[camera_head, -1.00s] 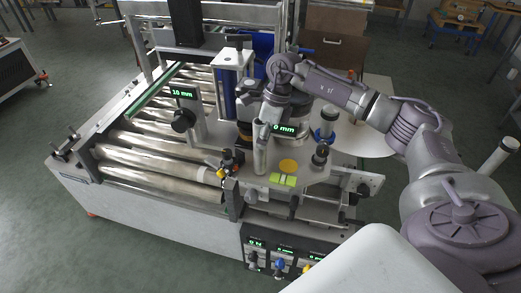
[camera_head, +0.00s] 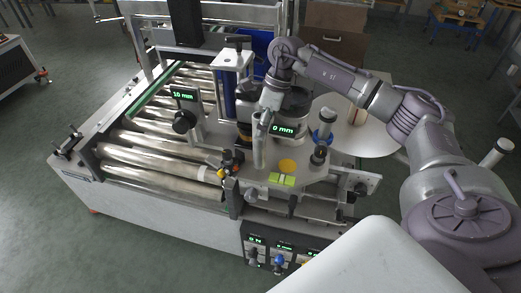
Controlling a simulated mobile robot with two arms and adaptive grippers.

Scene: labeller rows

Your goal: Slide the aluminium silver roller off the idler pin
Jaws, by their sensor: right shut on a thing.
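The silver roller (camera_head: 259,150) is a slim, pale metal cylinder standing roughly upright over the labeller's plate, left of the orange disc. My right gripper (camera_head: 265,108) comes down from above and is shut on the roller's upper part. The fingertips are small and hard to make out. The idler pin cannot be seen apart from the roller, and I cannot tell how far the roller is along it. My left gripper is not in view.
A dark-capped post (camera_head: 320,151) and a blue-ringed white roller (camera_head: 326,122) stand right of the held roller. A "0 mm" display (camera_head: 283,129) is close behind. A large pale disc (camera_head: 362,136) lies at the right. The conveyor rollers (camera_head: 150,172) fill the left.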

